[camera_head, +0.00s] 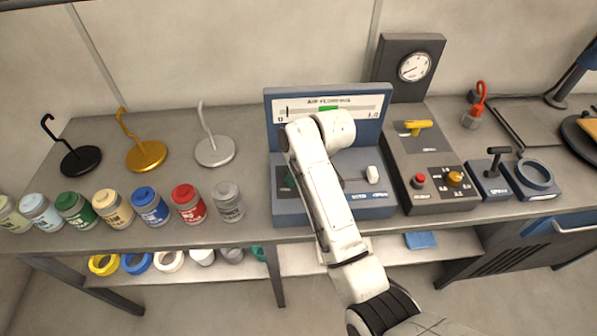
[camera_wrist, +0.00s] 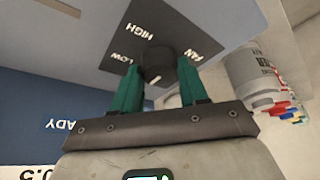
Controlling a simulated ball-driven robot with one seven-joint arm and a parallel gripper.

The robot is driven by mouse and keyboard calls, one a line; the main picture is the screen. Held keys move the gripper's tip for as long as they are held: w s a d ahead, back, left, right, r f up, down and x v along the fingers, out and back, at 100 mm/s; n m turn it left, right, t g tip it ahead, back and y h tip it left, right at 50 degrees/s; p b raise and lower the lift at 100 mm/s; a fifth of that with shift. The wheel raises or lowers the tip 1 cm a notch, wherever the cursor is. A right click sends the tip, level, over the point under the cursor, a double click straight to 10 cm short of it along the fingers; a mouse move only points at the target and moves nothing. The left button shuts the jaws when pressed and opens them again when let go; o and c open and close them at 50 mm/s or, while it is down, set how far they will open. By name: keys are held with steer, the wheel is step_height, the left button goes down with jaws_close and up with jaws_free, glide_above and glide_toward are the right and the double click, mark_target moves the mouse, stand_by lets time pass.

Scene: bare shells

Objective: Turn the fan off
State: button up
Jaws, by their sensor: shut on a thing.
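The fan knob (camera_wrist: 158,64) is a dark round dial on a dark plate (camera_wrist: 172,22) of the blue airflow console (camera_head: 356,205). The plate carries the words HIGH, LOW and FAN, upside down in the wrist view; no OFF mark can be read. A pale pointer mark shows on the knob's side toward the bottom of the wrist view. My gripper (camera_wrist: 160,72) has its two green fingers on either side of the knob, shut on it.
A grey jar (camera_head: 228,201) stands close left of the console, in a row of several paint jars. A dark panel with a yellow lever (camera_head: 416,127) stands on the right.

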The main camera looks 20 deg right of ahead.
steer(key=o, duration=1)
steer(key=shift+o, duration=0.2)
steer(key=b+v, duration=0.1)
steer(key=v, duration=0.9)
steer(key=shift+r+b, duration=0.3)
steer(key=shift+r, duration=0.1)
steer(key=shift+s, duration=0.15)
steer(key=s+d+f+m, duration=0.1)
steer(key=s+f, duration=0.3)
steer(key=s, duration=0.3)
steer(key=s+d+f+m+h, duration=0.1)
steer(key=s+f, duration=0.3)
steer(key=s, duration=0.4)
steer(key=s+d+f+m+t+h, duration=0.1)
steer(key=s+d+f+m, duration=0.1)
steer(key=s, duration=0.6)
steer(key=shift+s+f+m, duration=0.2)
steer(key=shift+f+m, duration=0.5)
steer(key=shift+f, duration=0.2)
steer(key=s+f+g+b, duration=0.1)
steer(key=s+f, duration=0.2)
steer(key=s+d+f+g+b, duration=0.1)
steer(key=s+f, duration=0.2)
steer(key=s, duration=0.1)
steer(key=s+f+m+g+b, duration=0.1)
steer(key=s+f+g+b, duration=0.1)
steer(key=s+f, duration=0.2)
steer(key=shift+d, duration=0.25)
